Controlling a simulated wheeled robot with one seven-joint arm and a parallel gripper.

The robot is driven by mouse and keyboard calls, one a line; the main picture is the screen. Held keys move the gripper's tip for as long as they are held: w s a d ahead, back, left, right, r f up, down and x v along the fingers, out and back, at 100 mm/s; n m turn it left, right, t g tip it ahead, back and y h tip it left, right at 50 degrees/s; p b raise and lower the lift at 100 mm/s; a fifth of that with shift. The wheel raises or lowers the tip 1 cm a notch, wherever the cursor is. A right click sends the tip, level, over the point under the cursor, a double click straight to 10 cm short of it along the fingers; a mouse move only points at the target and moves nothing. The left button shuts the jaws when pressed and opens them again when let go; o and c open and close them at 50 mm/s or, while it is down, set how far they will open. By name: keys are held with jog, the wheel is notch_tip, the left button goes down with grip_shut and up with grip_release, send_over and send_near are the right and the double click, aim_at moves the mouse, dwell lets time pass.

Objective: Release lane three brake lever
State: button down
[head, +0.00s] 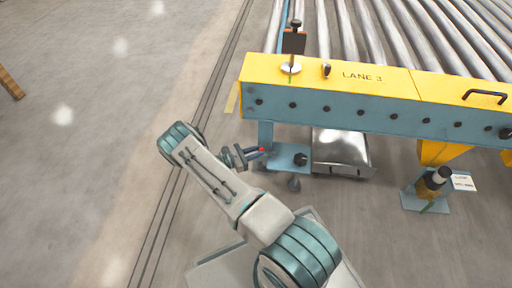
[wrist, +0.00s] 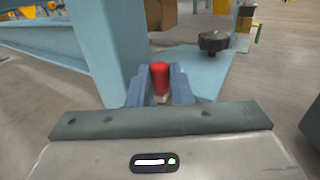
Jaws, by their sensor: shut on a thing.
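The lane three brake lever shows as a small red knob (wrist: 160,76) in the wrist view, standing between my two blue-grey fingers. In the head view only a red spot (head: 262,150) of it shows at my fingertips, beside the blue leg under the conveyor end. My gripper (head: 258,153) reaches in from the left and is shut on the lever. In the wrist view my gripper (wrist: 159,92) has a finger on each side of the knob. The lever's lower part is mostly hidden by the fingers.
The yellow and blue conveyor frame marked LANE 3 (head: 362,77) runs above and right of my gripper. A blue foot plate (wrist: 195,68) with a black knob (wrist: 213,41) lies just beyond. A blue post (wrist: 108,45) stands close at left. Open floor (head: 90,150) lies left.

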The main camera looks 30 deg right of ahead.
jog(key=s+d+n+t+y+p, duration=0.1)
jog(key=s+n+t+y+p, duration=0.6)
jog(key=n+t, duration=0.4)
jog(key=shift+d+n+t+y+p, duration=0.25)
jog(key=shift+t+y+p, duration=0.25)
jog(key=shift+t+p, duration=1.25)
jog(key=shift+t+b, duration=0.55)
jog(key=c, duration=1.6)
grip_release()
